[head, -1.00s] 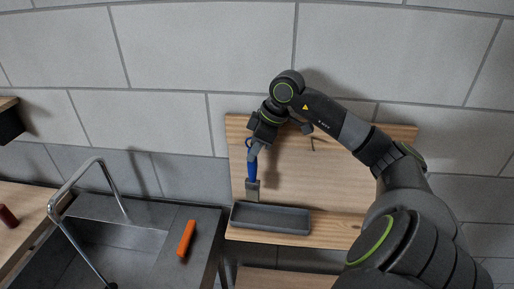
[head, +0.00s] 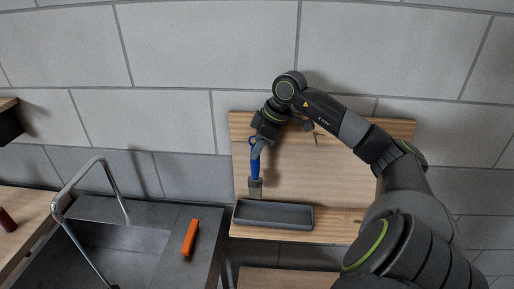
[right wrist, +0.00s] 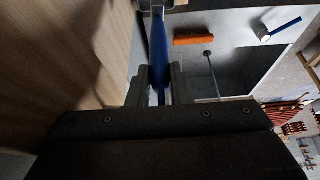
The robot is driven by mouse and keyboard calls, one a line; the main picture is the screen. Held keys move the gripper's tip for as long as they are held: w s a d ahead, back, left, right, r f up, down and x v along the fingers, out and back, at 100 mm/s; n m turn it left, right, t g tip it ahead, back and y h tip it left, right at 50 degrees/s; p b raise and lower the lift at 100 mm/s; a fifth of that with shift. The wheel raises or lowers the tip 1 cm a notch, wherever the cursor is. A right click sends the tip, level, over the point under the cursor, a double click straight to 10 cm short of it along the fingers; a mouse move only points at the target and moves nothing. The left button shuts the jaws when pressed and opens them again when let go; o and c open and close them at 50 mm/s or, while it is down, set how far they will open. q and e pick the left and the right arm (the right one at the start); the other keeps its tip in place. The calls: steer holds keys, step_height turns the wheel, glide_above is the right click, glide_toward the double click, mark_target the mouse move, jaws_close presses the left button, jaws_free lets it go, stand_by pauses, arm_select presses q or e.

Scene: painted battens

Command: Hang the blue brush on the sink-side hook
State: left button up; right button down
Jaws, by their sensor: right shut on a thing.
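The blue brush (head: 256,166) hangs upright, bristles down, in front of the left, sink-side part of a wooden board (head: 340,170). My right gripper (head: 262,141) is shut on its handle near the top; a blue loop shows beside the jaws. In the right wrist view the blue handle (right wrist: 159,55) runs between the two fingers (right wrist: 161,88). The sink-side hook is not distinguishable; the gripper and brush cover that area, so I cannot tell whether the loop is on it. Another small hook (head: 317,139) shows farther right on the board. My left gripper is not in view.
A grey tray (head: 273,224) sits on the board's ledge just below the bristles. The sink (head: 115,245) with a tall tap (head: 75,187) is to the left. My right arm covers the board's right side.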

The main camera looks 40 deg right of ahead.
steer(key=shift+d, duration=0.15)
steer(key=c, duration=0.7)
jaws_free()
steer(key=shift+c, duration=0.2)
steer(key=shift+d+r+p, duration=0.15)
steer(key=shift+r+p, duration=0.25)
steer(key=shift+r, duration=0.1)
steer(key=p+v, duration=0.4)
steer(key=v, duration=0.3)
steer(key=shift+d+r, duration=0.2)
steer(key=shift+r, duration=0.05)
steer(key=shift+s+f, duration=0.1)
steer(key=shift+s, duration=0.05)
